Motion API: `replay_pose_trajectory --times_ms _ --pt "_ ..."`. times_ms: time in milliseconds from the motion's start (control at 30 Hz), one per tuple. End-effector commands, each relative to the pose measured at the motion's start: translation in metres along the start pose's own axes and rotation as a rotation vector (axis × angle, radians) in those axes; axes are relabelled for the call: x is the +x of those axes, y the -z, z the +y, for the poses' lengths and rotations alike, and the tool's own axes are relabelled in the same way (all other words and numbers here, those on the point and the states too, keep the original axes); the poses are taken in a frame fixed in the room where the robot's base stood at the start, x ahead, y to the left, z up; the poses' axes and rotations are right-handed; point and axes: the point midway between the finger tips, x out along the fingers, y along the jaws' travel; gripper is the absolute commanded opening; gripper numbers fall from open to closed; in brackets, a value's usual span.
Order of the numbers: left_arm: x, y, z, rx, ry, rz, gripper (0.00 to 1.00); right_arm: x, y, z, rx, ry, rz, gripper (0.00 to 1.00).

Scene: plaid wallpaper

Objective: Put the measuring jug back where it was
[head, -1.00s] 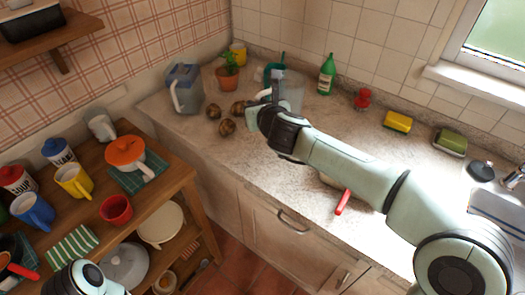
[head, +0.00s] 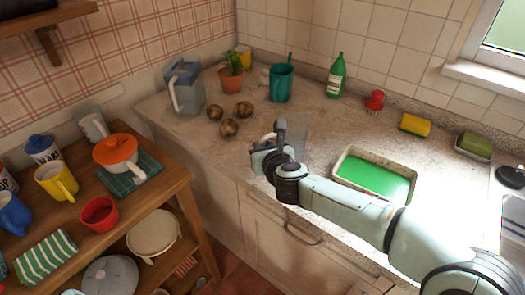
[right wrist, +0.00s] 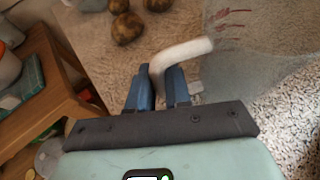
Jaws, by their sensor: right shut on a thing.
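The measuring jug (head: 296,138) is clear, with red marks on its wall and a whitish handle. It is partly hidden behind my right gripper (head: 268,152) in the head view, near the counter's front edge. In the right wrist view the jug (right wrist: 245,50) fills the upper right, and the blue fingers of my right gripper (right wrist: 157,88) are shut on its handle (right wrist: 180,52). I cannot tell whether its base touches the counter. My left gripper is not in view.
Potatoes (head: 229,127) lie left of the jug. A blue-grey pitcher (head: 187,90), plant pot (head: 231,80), teal container (head: 281,84) and green bottle (head: 336,77) stand behind. A tray with a green inside (head: 373,177) lies to the right. The wooden shelf unit (head: 168,187) stands left.

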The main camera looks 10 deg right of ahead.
Motion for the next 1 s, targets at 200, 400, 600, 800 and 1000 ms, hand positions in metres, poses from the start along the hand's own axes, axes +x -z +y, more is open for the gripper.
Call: replay_pose_trajectory --times_ms 200,400,600,800,1000 --pt "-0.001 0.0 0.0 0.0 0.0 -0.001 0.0 -0.001 -0.002 0.0 0.0 0.0 -0.002 0.0" --pt "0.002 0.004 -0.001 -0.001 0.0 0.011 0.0 0.001 0.001 0.0 0.0 0.0 -0.001 0.22" --pt "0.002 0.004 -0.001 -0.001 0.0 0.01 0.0 0.0 0.001 0.0 0.0 0.0 -0.001 0.44" --pt "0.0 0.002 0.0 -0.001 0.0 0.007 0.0 0.0 0.0 0.0 0.0 0.0 -0.001 0.44" --pt "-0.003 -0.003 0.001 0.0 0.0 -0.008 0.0 -0.023 -0.003 0.0 0.0 0.0 -0.003 0.44"
